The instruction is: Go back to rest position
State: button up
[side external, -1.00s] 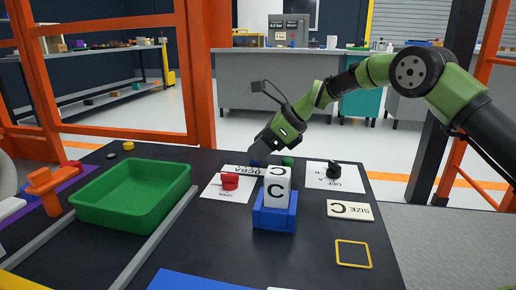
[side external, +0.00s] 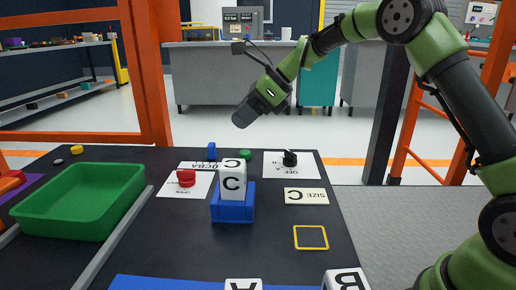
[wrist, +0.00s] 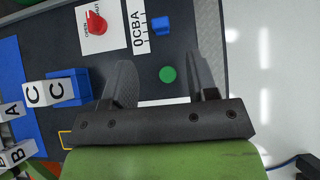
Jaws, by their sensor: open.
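My gripper (side external: 240,121) hangs in the air above the back of the dark table, clear of everything on it. In the wrist view my gripper (wrist: 158,60) shows two dark fingers spread apart with nothing between them. A white block marked C (side external: 233,180) stands upright in a blue holder (side external: 233,213), in front of and below the gripper. In the wrist view the C block (wrist: 36,94) and blue holder (wrist: 68,86) lie left of the fingers.
A green bin (side external: 82,208) stands at left. A red knob (side external: 186,178), black knob (side external: 290,158), blue piece (side external: 211,152) and green button (side external: 245,154) sit toward the back. Blocks marked A (side external: 243,284) and B (side external: 345,281) are at the front. Air around the gripper is clear.

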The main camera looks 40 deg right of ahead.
jog(key=s+a+r+n+h, duration=0.1)
jog(key=s+a+r+n, duration=0.1)
jog(key=s+r+n, duration=0.35)
jog(key=s+a+r+n+h, duration=0.1)
jog(key=s+r+n, duration=0.2)
jog(key=s+n, duration=0.6)
jog(key=s+f+n+h, duration=0.2)
jog(key=s+n, duration=0.6)
jog(key=s, duration=0.8)
jog(key=shift+s+d+f+t, duration=0.15)
jog(key=shift+d+f+t, duration=0.3)
jog(key=shift+f, duration=0.1)
jog(key=shift+n, duration=0.25)
jog(key=shift+c, duration=0.2)
dwell(1.5)
